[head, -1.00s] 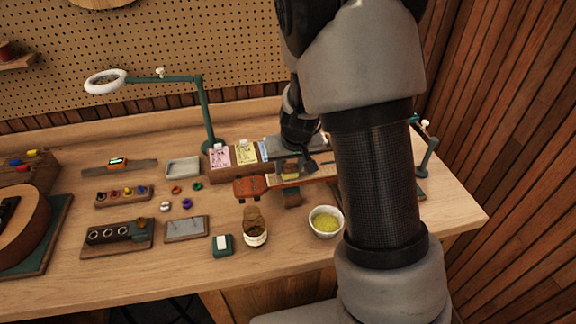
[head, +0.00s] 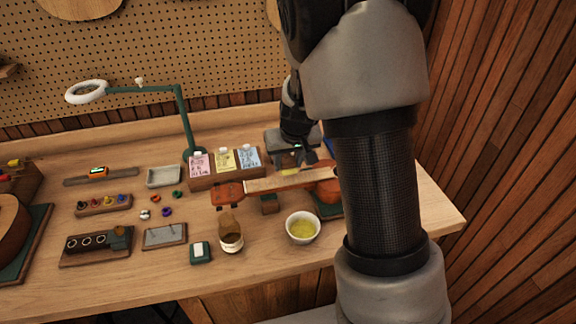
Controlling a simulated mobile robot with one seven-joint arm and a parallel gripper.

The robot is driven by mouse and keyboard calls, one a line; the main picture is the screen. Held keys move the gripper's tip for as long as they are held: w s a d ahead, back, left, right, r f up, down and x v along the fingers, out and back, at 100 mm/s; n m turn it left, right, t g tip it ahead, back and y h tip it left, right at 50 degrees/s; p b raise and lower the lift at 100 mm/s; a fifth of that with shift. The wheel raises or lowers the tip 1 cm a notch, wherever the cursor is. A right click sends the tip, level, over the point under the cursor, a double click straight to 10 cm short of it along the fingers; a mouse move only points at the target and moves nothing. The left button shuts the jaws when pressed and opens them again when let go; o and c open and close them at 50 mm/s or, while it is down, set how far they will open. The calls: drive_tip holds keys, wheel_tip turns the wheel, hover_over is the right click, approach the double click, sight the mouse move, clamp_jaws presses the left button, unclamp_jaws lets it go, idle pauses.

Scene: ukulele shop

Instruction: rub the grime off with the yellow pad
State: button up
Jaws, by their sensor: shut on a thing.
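A ukulele lies across the bench, its orange-brown headstock (head: 228,194) at left and its light fretboard (head: 270,183) running right to an orange body (head: 326,191). My arm hides part of the body. My gripper (head: 298,164) points down at the far side of the neck, near the body end. It is shut on the yellow pad (head: 290,171), of which only a thin yellow edge shows. The pad is at or just above the neck; I cannot tell whether it touches. No grime can be made out at this size.
Behind the neck stands a wooden rack (head: 226,180) with labelled bottles. In front are a bowl of yellowish contents (head: 303,228) and a jar (head: 230,238) with something brown in it. A green lamp (head: 184,122) stands at the back. The front bench strip is mostly clear.

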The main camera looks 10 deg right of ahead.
drive_tip(key=shift+w+d+r+p, duration=0.1)
drive_tip(key=shift+r+p, duration=0.15)
drive_tip(key=shift+r, duration=0.25)
drive_tip(key=shift+w+d+r+p, duration=0.1)
drive_tip(key=shift+r+p, duration=0.1)
drive_tip(key=shift+r, duration=0.3)
drive_tip(key=shift+s+r+p, duration=0.15)
drive_tip(key=shift+r+p, duration=0.85)
drive_tip(key=shift+r, duration=0.55)
